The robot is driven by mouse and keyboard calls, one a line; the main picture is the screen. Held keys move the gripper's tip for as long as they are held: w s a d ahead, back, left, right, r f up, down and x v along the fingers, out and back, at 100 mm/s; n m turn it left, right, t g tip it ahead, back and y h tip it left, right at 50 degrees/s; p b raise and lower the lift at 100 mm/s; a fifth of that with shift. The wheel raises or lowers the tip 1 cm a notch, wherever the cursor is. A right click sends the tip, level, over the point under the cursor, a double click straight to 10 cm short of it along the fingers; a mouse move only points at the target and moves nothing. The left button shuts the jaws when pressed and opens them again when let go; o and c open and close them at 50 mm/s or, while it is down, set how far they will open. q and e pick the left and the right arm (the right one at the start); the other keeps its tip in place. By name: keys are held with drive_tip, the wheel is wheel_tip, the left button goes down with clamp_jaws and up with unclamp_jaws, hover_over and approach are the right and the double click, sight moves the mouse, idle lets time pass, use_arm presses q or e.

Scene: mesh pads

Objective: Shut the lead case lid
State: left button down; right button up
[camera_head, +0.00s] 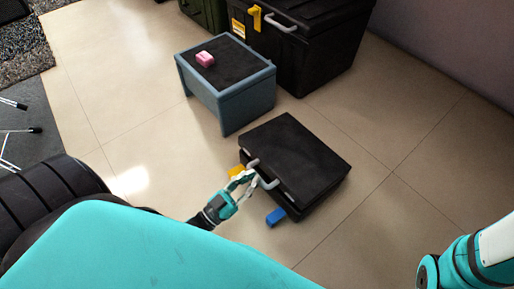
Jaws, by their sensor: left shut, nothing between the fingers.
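A black case (294,154), which looks like the lead case, lies on the floor in the middle. Its lid looks flat and down, or nearly so; I cannot tell if a thin gap is left along the front. A light grey handle (268,182) is on its front side. My right gripper is out of view; only part of that arm shows.
A grey-blue box (249,100) with a dark top stands behind the case, with a pink block (205,59) on it. A large black chest (318,50) stands farther back. Tiled floor (390,130) is clear to the right.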

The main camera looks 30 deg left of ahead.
use_arm(q)
drive_tip(key=shift+s+a+f+b, duration=0.1)
drive_tip(key=shift+f+b, duration=0.05)
drive_tip(key=shift+f, duration=0.3)
drive_tip(key=shift+s+f+b, duration=0.1)
drive_tip(key=shift+f+b, duration=0.05)
drive_tip(key=shift+f, duration=0.3)
